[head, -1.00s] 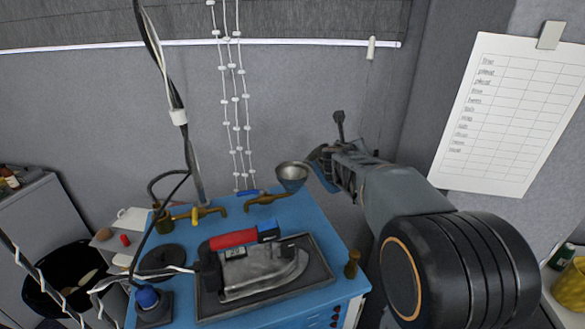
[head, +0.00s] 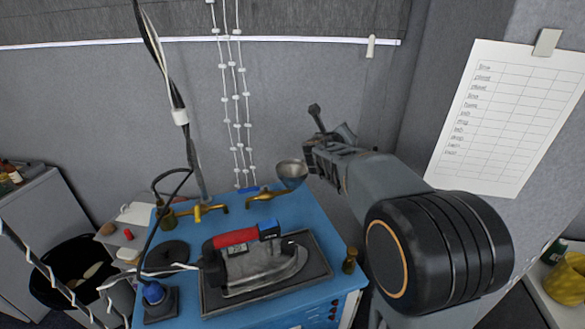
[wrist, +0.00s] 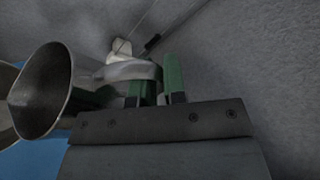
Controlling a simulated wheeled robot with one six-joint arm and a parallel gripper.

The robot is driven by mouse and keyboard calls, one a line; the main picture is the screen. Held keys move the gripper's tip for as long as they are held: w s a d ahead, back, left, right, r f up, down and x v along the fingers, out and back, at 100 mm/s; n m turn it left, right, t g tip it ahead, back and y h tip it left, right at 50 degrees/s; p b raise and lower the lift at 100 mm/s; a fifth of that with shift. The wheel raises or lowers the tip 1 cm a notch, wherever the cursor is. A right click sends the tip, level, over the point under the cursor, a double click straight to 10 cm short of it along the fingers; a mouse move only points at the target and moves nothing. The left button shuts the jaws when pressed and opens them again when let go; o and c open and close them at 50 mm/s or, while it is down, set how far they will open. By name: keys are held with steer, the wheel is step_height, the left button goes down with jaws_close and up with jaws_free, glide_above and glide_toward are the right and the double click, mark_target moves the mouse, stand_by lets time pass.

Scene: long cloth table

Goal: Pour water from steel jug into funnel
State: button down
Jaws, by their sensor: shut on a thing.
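In the wrist view the green fingertips (wrist: 154,88) close around a curved grey metal part of the jug (wrist: 130,71). I see no water.
The blue bench (head: 285,208) bears an iron (head: 262,268) with a red handle on a dark tray, brass taps (head: 190,213) and a brass post (head: 349,260). Cables (head: 180,115) hang at the left. A grey wall stands close behind.

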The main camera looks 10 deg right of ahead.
steer(key=shift+w+a+r+n, duration=0.15)
steer(key=shift+a+n, duration=0.25)
steer(key=shift+a, duration=0.05)
steer(key=shift+w+a+r+n+h+p, duration=0.3)
steer(key=shift+a+r+n+h+p, duration=0.25)
steer(key=shift+a+r+n, duration=0.2)
stand_by(3.3)
steer(key=shift+w+a+r+n+t+p, duration=0.15)
steer(key=shift+w+a+r+n+p, duration=0.05)
steer(key=shift+a+p, duration=0.3)
steer(key=shift+w+a+r+n+t+p, duration=0.15)
steer(key=shift+w+a+n+t+p, duration=0.1)
steer(key=shift+a+p, duration=0.25)
steer(key=shift+w+a+r+n+t+p, duration=0.1)
steer(key=shift+w+a+r+n+p, duration=0.1)
steer(key=shift+a+p, duration=0.3)
stand_by(1.5)
steer(key=shift+r+h, duration=0.1)
steer(key=shift+h, duration=0.15)
